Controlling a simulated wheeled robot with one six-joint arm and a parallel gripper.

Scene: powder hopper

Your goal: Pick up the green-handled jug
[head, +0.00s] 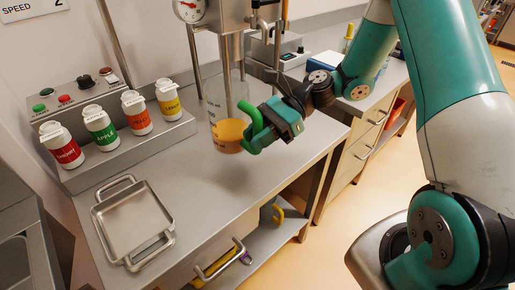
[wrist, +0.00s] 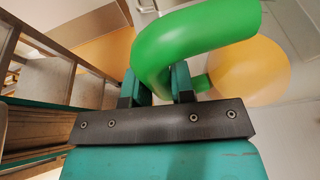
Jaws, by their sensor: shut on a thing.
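The jug (head: 216,106) is clear, with yellow-orange contents low inside and a green handle (head: 252,124) on its right side. It is upright over the steel counter, by the stirrer column; I cannot tell whether its base touches the counter. My gripper (head: 268,125) comes from the right and is shut on the green handle. In the wrist view the handle (wrist: 190,42) passes between the two fingers (wrist: 158,85), and the jug's yellow contents (wrist: 250,70) show to the right. The handle's gripped part is partly hidden by the fingers.
Several labelled bottles, such as the red (head: 62,145) and yellow (head: 168,98) ones, stand on a ledge at left. An empty steel tray (head: 133,220) lies front left. The vertical steel column (head: 232,55) with its gauge (head: 190,9) is close to the jug. Counter between tray and jug is clear.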

